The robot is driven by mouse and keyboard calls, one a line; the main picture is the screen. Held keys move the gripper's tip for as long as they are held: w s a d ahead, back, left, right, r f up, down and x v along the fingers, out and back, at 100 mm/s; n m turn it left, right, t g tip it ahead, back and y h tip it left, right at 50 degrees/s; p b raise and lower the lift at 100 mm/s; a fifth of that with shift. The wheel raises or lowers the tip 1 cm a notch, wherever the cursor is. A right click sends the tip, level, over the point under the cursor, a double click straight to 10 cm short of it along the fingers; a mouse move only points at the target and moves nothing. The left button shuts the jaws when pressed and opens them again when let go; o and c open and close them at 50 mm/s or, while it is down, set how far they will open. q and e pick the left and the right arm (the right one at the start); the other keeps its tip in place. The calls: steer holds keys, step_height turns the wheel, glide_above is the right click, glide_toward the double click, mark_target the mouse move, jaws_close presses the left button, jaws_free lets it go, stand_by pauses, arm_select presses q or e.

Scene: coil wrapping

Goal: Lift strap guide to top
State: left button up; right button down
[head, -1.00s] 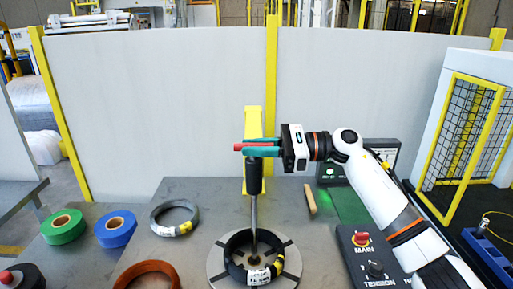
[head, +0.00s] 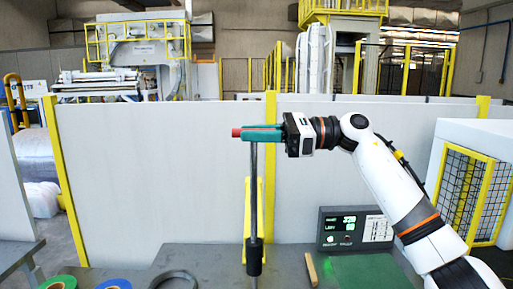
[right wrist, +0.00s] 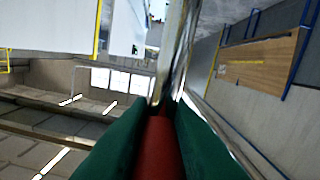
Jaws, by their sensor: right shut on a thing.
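My right gripper (head: 262,134) is shut on a red handle-like piece (head: 237,132), which sticks out past the teal fingertips. A slim dark metal rod (head: 254,195) runs down from beside the fingertips to a black sleeve (head: 254,259); these look like the strap guide. The rod stands upright. In the right wrist view the red piece (right wrist: 160,148) lies between the two green fingers, and the shiny rod (right wrist: 177,55) passes just beyond the tips. The coil below is out of view. My left gripper is not in view.
A yellow post (head: 248,215) stands behind the rod. A display box (head: 354,229) and a small wooden block (head: 311,269) are to the right. Green (head: 58,283) and blue (head: 114,284) rolls and a grey ring (head: 174,281) are at lower left. A white fence (head: 160,180) stands behind.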

steer(key=shift+d+r, duration=0.1)
steer(key=shift+r, duration=0.55)
steer(key=c, duration=1.7)
jaws_free()
steer(key=o, duration=0.3)
steer(key=shift+o, duration=0.2)
steer(key=shift+f, duration=0.25)
steer(key=shift+d+f, duration=0.1)
steer(key=shift+d, duration=0.3)
steer(key=d+b, duration=0.3)
steer(key=d, duration=0.8)
steer(key=shift+b, duration=0.4)
